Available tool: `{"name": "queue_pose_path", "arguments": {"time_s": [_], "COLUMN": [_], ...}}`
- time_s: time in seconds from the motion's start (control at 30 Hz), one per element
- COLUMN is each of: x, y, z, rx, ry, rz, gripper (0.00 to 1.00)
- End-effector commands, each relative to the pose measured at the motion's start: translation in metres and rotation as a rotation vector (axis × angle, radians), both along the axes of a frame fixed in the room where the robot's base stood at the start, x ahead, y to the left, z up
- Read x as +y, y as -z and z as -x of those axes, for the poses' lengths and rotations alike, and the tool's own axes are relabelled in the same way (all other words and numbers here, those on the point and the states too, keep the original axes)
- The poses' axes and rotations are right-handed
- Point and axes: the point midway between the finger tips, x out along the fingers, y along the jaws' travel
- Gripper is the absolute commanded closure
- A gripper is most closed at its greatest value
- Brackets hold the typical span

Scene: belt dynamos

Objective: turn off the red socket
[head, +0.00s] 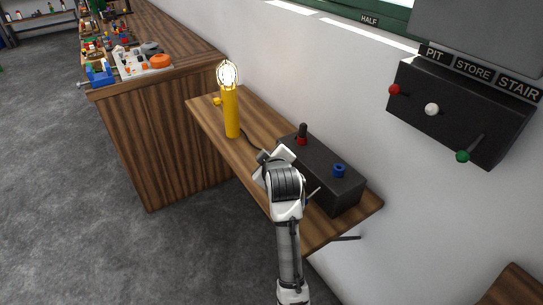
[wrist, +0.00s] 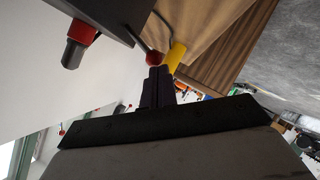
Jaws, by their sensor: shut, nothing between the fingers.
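The black socket box (head: 325,178) sits on the wall shelf. Its red socket (head: 302,141) has a dark plug (head: 303,130) standing in it; both also show in the wrist view, the red socket (wrist: 82,31) above the plug (wrist: 72,54). A thin lever with a red knob (wrist: 153,58) sticks out from the box beside the red socket. My gripper (head: 268,157) is in front of the box and hides that lever in the head view. In the wrist view my shut, empty fingertips (wrist: 159,74) are right at the red knob; I cannot tell whether they touch it.
A yellow lamp (head: 231,112) is lit on the shelf (head: 208,110), left of the box. A blue socket (head: 339,170) is on the box's right end, with a pale lever (head: 314,192) below. A wall panel (head: 460,110) has several knobbed levers. A wooden workbench (head: 155,135) stands left.

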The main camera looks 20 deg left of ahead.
Motion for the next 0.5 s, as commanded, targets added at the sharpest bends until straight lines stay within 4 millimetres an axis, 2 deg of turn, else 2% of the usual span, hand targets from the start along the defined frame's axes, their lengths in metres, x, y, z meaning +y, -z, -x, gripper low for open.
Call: {"name": "queue_pose_path", "arguments": {"time_s": [0.5], "x": [0.008], "y": [0.044], "z": [0.009], "rx": [-0.309], "ry": [-0.002], "rz": [0.242], "gripper": [1.00]}}
